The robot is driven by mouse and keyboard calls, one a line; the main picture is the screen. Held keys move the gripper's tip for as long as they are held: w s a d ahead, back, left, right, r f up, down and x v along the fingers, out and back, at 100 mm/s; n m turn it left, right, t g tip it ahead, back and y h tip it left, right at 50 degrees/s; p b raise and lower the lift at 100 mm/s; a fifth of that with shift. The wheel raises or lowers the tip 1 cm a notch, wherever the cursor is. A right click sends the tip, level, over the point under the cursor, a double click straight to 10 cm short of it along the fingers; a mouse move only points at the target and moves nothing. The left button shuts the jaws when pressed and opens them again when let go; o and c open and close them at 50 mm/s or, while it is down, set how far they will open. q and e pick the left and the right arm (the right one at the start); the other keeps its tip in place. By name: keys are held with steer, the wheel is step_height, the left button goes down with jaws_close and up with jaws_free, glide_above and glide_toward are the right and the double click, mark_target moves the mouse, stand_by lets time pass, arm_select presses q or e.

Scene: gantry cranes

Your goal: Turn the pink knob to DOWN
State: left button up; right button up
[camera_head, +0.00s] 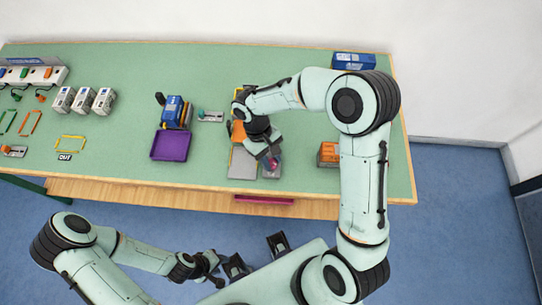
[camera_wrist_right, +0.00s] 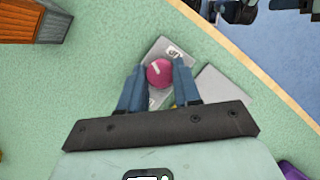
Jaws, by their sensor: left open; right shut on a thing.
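The pink knob (camera_wrist_right: 159,73) sits on a small grey plate (camera_wrist_right: 160,48) in the right wrist view, with a short white mark on its top. In the head view the knob (camera_head: 273,162) shows small near the table's front edge. My right gripper (camera_head: 268,156) points down over it, its two blue fingers (camera_wrist_right: 158,82) closed on either side of the knob. A label on the plate beyond the knob is too small to read surely. My left gripper (camera_head: 216,272) is open and empty, in front of the table and apart from it.
A grey pad (camera_head: 243,165) lies left of the knob plate. A purple tray (camera_head: 171,146) and a blue device (camera_head: 173,112) stand further left. An orange-topped block (camera_head: 329,153) is to the right. The front edge is close by.

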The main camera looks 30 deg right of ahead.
steer(key=n+h, duration=0.1)
steer(key=n, duration=0.1)
steer(key=n+t, duration=0.1)
steer(key=n, duration=0.2)
steer(key=shift+a+n+h, duration=0.15)
steer(key=shift+n+h, duration=0.15)
steer(key=shift+h, duration=0.1)
steer(key=n+t, duration=0.1)
steer(key=n, duration=0.1)
steer(key=n+h, duration=0.1)
steer(key=n, duration=0.2)
steer(key=shift+s+a+t+b, duration=0.1)
steer(key=shift+s+t+b, duration=0.05)
steer(key=shift+t+b, duration=0.2)
steer(key=n+t, duration=0.1)
steer(key=n, duration=0.2)
steer(key=n+t, duration=0.1)
steer(key=n, duration=0.2)
steer(key=shift+s+n+t+b, duration=0.2)
steer(key=shift+n+t+b, duration=0.15)
steer(key=shift+n+b, duration=0.05)
steer(key=n+t, duration=0.1)
steer(key=n, duration=0.4)
steer(key=shift+s+n+t+y, duration=0.1)
steer(key=shift+n+t+y, duration=0.2)
steer(key=shift+n+t, duration=0.1)
steer(key=o, duration=1.1)
steer(key=shift+c, duration=0.2)
